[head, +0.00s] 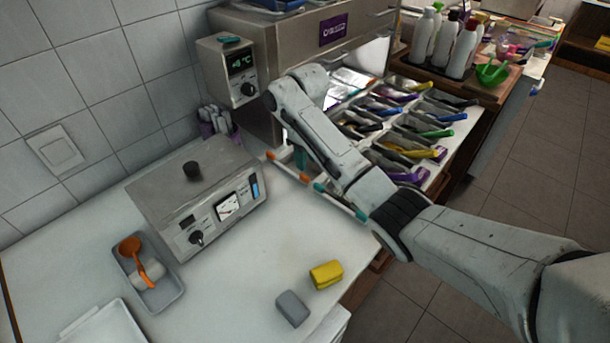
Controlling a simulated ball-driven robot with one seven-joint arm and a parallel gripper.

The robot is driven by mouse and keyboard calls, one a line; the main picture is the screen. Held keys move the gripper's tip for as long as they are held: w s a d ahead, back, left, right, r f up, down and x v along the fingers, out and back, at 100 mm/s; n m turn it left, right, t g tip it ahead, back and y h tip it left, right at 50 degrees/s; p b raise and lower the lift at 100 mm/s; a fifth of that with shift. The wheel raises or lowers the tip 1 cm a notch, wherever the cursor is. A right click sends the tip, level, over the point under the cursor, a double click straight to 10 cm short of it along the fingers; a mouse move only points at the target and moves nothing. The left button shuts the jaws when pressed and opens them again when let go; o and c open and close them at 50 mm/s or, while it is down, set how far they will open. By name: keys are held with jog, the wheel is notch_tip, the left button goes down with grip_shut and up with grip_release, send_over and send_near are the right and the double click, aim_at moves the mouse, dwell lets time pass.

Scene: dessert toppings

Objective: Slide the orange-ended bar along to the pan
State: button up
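A slim pale bar with orange ends (288,168) lies along the front edge of the topping counter, at the back of the white worktop. A similar bar with teal ends (340,202) lies in line with it, to the lower right. Several metal pans (408,143) with colour-handled scoops fill the counter behind; which one the task means cannot be told. My gripper (299,160) points down at the orange-ended bar, close to its middle. It is small and partly hidden by my forearm, so its opening and any contact with the bar are unclear.
A grey control box (168,202) with a dial and black knob stands left of the bars. A tray (160,297) with an orange spoon, a yellow sponge (326,274) and a grey block (292,308) lie nearer. The worktop between is clear.

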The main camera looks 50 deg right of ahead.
aim_at(307, 177)
notch_tip(307, 177, down, 7)
jog(key=shift+r, duration=0.2)
jog(key=shift+s, duration=0.1)
jog(key=shift+c, duration=0.3)
grip_shut()
dwell(0.3)
